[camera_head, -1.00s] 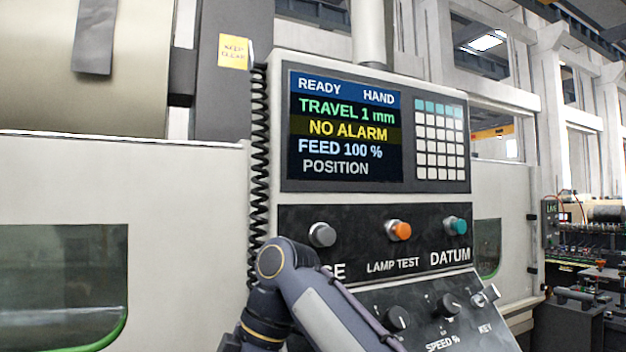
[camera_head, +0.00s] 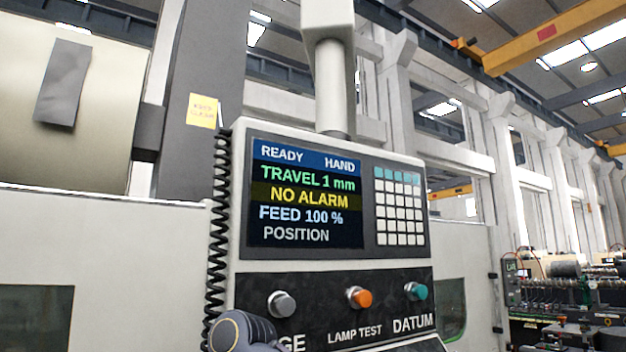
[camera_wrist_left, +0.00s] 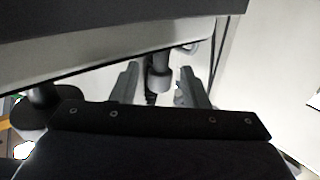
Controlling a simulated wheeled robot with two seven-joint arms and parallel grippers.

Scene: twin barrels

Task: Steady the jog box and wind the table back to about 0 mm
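The control panel's screen (camera_head: 306,195) reads READY, HAND, TRAVEL 1 mm, NO ALARM, FEED 100 % and POSITION. A black coiled cord (camera_head: 216,250) runs down the panel's left side. I cannot make out the jog box in either view. In the left wrist view my left gripper (camera_wrist_left: 160,92) has its two dark fingers apart. A grey, round-ended part (camera_wrist_left: 160,80) shows between or beyond them, with visible gaps on both sides. I cannot tell what it is. My right gripper is not in view. One of my arm links shows at the head view's bottom edge.
Below the screen are a grey button (camera_head: 281,304), an orange button (camera_head: 359,297) and a teal button (camera_head: 415,291). A pale pillar (camera_head: 332,90) rises above the panel. In the left wrist view a large pale-edged dark body (camera_wrist_left: 110,40) fills the upper left, close by.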

